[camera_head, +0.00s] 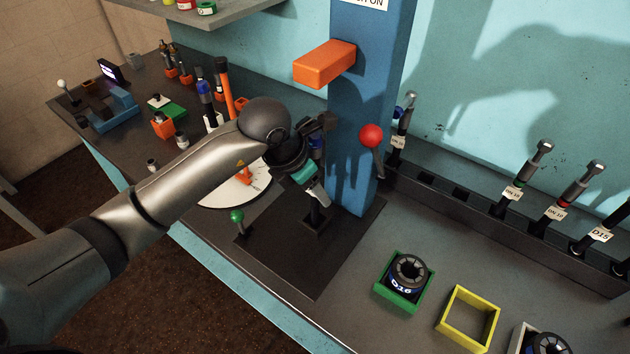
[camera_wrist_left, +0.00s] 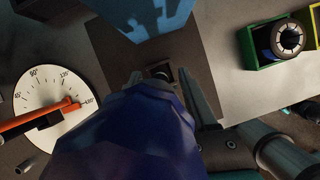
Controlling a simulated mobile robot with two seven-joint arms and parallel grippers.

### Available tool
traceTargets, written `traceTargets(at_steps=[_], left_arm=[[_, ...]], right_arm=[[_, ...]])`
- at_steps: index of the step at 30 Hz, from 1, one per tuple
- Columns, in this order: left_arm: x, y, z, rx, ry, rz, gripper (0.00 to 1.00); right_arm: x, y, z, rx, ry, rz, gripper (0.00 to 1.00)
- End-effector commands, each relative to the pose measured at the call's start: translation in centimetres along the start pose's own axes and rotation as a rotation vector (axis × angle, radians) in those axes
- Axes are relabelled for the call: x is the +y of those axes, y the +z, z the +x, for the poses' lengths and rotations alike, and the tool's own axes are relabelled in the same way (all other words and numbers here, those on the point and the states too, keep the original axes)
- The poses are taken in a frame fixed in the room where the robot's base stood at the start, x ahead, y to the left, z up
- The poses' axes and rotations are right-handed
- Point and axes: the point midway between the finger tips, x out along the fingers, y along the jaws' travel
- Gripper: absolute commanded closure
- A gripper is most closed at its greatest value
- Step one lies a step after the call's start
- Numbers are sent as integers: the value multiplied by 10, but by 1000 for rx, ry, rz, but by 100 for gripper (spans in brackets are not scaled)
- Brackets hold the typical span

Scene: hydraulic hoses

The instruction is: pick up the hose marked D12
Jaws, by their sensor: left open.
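Several hoses stand upright or tilted in the dark rack along the back wall. One hose (camera_head: 401,118) is next to the blue column, with a tag too small to read. A hose with a green band (camera_head: 525,172) and one with a red band (camera_head: 574,190) have small, unclear tags. A hose tag (camera_head: 600,235) at the right reads D15. I cannot read D12 on any tag. My left gripper (camera_head: 317,156) is open in front of the blue column, away from the rack. In the left wrist view, a dark blue faceted thing (camera_wrist_left: 125,145) fills the foreground; I cannot tell what it is. My right gripper is out of view.
The blue column (camera_head: 362,110) carries an orange block (camera_head: 325,64) and a red-knobbed lever (camera_head: 371,136). A green-knobbed lever (camera_head: 237,217) and a white dial (camera_head: 212,193) are close by. A green frame (camera_head: 379,293) holds a die; a yellow frame (camera_head: 447,332) is empty.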

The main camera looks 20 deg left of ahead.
Motion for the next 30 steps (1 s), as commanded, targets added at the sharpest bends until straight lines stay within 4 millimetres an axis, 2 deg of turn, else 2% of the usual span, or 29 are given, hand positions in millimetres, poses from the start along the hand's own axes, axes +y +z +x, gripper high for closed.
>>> traceTargets(at_steps=[3,10,25,26,30], left_arm=[[-1,0,9,0,-1,0,42],[0,0,10,-1,0,1,42],[0,0,10,-1,0,1,97],[0,0,10,-1,0,1,100],[0,0,10,-1,0,1,100]], right_arm=[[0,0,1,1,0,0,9],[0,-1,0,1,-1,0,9],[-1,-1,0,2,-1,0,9],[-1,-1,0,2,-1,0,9],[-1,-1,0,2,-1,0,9]])
